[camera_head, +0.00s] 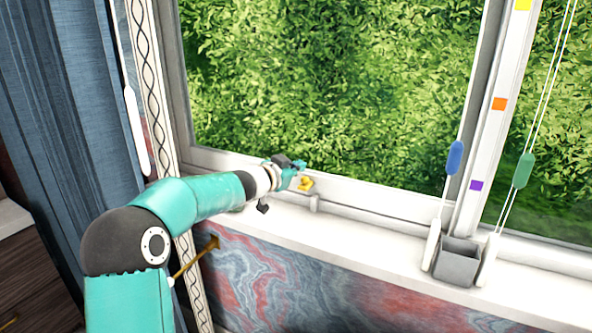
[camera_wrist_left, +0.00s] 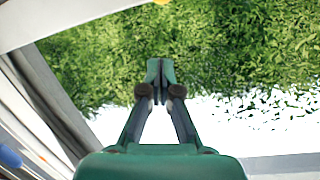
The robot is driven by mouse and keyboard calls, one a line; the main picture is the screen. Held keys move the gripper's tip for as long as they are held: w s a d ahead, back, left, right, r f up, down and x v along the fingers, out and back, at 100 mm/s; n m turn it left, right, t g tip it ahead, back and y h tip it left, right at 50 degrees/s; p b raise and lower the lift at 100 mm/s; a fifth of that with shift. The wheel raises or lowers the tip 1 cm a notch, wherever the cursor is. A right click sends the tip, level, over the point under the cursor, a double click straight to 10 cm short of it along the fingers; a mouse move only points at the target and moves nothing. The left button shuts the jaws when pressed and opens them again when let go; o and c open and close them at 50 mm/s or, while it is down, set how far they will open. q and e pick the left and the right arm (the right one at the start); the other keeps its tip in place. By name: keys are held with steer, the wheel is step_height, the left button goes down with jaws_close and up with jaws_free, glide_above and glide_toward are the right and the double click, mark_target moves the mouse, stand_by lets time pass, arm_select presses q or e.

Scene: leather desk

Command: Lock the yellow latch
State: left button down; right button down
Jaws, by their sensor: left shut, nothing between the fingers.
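The yellow latch (camera_head: 305,184) sits on the lower rail of the white window frame, on a small pale mount, left of the middle of the head view. My left gripper (camera_head: 299,167) is right at the latch, just above and left of it in the picture. I cannot tell whether it touches the latch. In the left wrist view the fingers (camera_wrist_left: 160,70) are shut with nothing between them, in front of green foliage. A small yellow patch (camera_wrist_left: 162,2) shows at the top edge there; I cannot tell what it is. My right gripper is not in view.
A grey open box (camera_head: 458,262) stands on the white sill (camera_head: 350,237). Blue (camera_head: 455,158) and green (camera_head: 523,170) cord pulls hang near it. Orange (camera_head: 499,104) and purple (camera_head: 477,185) squares mark the window post. A blue curtain (camera_head: 60,110) hangs at the left.

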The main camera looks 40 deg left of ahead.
arm_select(q)
steer(key=p, duration=0.3)
glide_above(305, 186)
steer(key=w, duration=0.3)
steer(key=shift+s+d+f, duration=0.25)
steer(key=shift+d+f, duration=0.1)
steer(key=shift+f, duration=0.35)
steer(key=f+b, duration=0.1)
steer(key=s+f+b, duration=0.1)
steer(key=s+b, duration=0.1)
steer(key=shift+a+f, duration=0.25)
steer(key=shift+f, duration=0.15)
steer(key=shift+s+f+b, duration=0.3)
steer(key=shift+f+b, duration=0.05)
steer(key=shift+b, duration=0.2)
